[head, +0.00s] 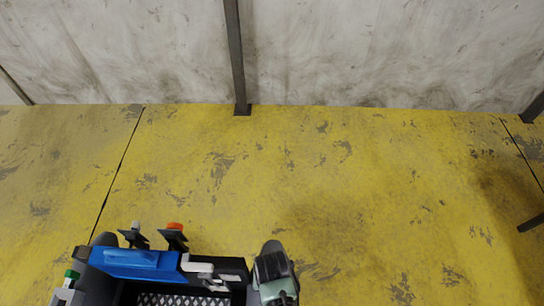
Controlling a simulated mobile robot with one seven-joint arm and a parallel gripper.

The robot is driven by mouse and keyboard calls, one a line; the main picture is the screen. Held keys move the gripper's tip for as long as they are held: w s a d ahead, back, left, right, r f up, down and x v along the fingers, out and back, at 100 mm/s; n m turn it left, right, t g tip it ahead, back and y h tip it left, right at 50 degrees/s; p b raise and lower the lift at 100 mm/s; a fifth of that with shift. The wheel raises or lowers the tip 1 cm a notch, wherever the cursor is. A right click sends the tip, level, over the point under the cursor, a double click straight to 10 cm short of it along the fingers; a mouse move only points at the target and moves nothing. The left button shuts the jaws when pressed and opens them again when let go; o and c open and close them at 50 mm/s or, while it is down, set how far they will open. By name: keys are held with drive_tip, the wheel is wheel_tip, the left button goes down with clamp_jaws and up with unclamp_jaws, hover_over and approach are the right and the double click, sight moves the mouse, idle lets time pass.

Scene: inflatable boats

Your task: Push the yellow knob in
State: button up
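I see no knob that is clearly yellow. An orange knob or cap (175,226) stands on a black bracket at the lower left, above a blue panel (131,263). A smaller grey cap (135,225) tops another black bracket just left of it. A green cap (72,274) on a pale part shows near the bottom left edge. My gripper is not recognisable in the view.
The worn yellow floor (380,190) is open beyond and to the right. A dirty pale wall (400,50) with a dark post (236,60) closes the back. A dark bar (531,222) juts in at right.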

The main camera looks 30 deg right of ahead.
drive_tip(key=shift+c, duration=0.3)
clamp_jaws()
idle(1.1)
